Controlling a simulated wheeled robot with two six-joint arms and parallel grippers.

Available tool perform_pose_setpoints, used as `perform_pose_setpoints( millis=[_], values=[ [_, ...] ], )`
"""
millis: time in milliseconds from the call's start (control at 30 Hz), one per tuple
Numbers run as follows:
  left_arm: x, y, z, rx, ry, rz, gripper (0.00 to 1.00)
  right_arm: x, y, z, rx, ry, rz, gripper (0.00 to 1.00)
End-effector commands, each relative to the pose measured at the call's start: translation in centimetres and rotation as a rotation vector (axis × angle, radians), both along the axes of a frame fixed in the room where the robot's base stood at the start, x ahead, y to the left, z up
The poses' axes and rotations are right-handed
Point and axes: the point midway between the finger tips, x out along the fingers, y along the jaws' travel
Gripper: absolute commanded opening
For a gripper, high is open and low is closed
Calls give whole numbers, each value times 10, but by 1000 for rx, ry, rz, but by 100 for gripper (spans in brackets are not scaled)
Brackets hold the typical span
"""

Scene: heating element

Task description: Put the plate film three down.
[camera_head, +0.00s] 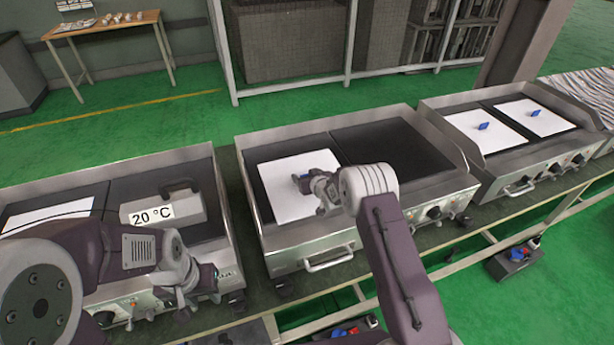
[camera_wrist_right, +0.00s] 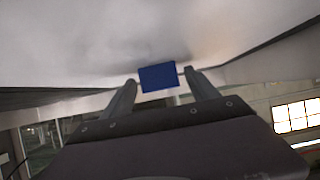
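A white plate film (camera_head: 279,199) is at the left half of the middle griddle (camera_head: 337,262); whether it touches the surface is unclear. My right gripper (camera_head: 309,184) is at the blue tab (camera_head: 297,179) near the film's centre. In the right wrist view, the blue tab (camera_wrist_right: 158,77) sits between the two fingertips, with the white film (camera_wrist_right: 110,40) filling the upper picture. I cannot tell whether the fingers press on the tab. My left gripper (camera_head: 186,311) is in front of the left griddle (camera_head: 222,190), away from the middle film; its opening is unclear.
The right griddle (camera_head: 521,192) carries two white films (camera_head: 486,142) with blue tabs. The left griddle holds another white sheet (camera_head: 45,215), and a grey block (camera_head: 183,197) marked 20 °C with a dark handle. The middle griddle's right half (camera_head: 425,160) is bare and dark.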

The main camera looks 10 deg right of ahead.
Motion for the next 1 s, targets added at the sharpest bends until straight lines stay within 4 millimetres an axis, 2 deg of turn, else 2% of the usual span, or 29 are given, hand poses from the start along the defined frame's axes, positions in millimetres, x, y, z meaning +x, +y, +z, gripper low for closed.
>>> perform_pose_setpoints(
  millis=[267, 367, 700, 833, 1000],
  values=[
    [0, 0, 4, 0, 0, 0, 36, -4, -1, 7, 0, 0, 0, 69],
    [0, 0, 4, 0, 0, 0, 36, -18, -4, 14, 2, 1, -1, 69],
    [0, 0, 3, 0, 0, 0, 36, -84, -17, 51, 0, -1, -1, 69],
    [0, 0, 3, 0, 0, 0, 36, -98, -20, 59, 0, -1, 0, 69],
    [0, 0, 3, 0, 0, 0, 36, -104, -20, 61, 0, -1, 0, 69]
  ],
)
